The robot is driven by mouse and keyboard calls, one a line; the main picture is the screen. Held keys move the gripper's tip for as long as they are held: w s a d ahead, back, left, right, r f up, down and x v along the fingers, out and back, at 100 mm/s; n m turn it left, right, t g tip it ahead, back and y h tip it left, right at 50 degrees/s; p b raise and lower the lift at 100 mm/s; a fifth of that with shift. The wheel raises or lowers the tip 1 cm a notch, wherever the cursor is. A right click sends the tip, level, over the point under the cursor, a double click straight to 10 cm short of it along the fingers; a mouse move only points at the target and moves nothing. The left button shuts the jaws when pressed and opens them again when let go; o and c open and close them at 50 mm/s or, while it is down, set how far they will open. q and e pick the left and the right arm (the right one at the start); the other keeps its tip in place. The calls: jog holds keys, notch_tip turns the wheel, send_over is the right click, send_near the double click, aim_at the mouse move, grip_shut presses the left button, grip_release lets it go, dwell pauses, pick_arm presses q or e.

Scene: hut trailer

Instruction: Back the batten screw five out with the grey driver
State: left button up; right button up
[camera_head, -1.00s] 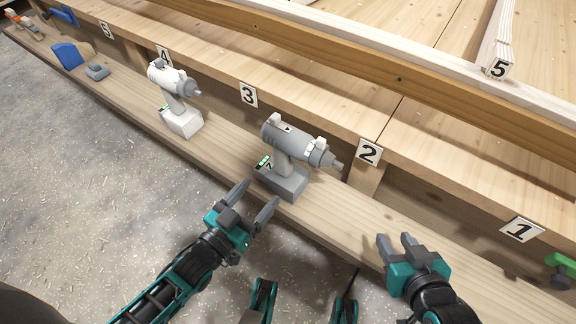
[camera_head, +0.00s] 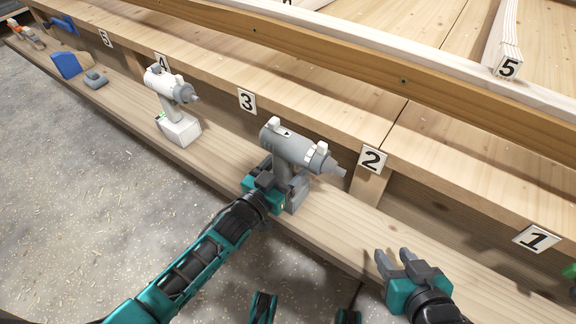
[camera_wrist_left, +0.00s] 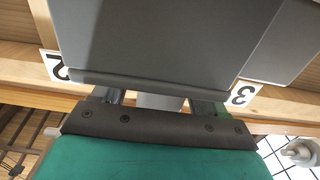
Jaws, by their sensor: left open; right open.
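The grey driver (camera_head: 294,148) stands upright on the shelf between labels 3 and 2, its bit pointing right. My left gripper (camera_head: 277,187) is at the driver's handle, its open fingers on either side of it. In the left wrist view the grey driver's body (camera_wrist_left: 160,40) fills the top, with the fingers reaching under it. My right gripper (camera_head: 395,262) is open and empty over the shelf's front edge, right of the driver. I cannot make out batten screw five.
A white driver (camera_head: 173,105) stands further left on the shelf (camera_head: 225,158). A blue object (camera_head: 68,61) and a small grey object (camera_head: 96,79) lie at the far left. A green item shows at the right edge (camera_head: 570,270). The shelf between driver and right gripper is clear.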

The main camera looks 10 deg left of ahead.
pick_arm(q)
grip_shut()
dwell(0.8)
jog(key=shift+w+r, duration=0.15)
jog(key=shift+r, duration=0.05)
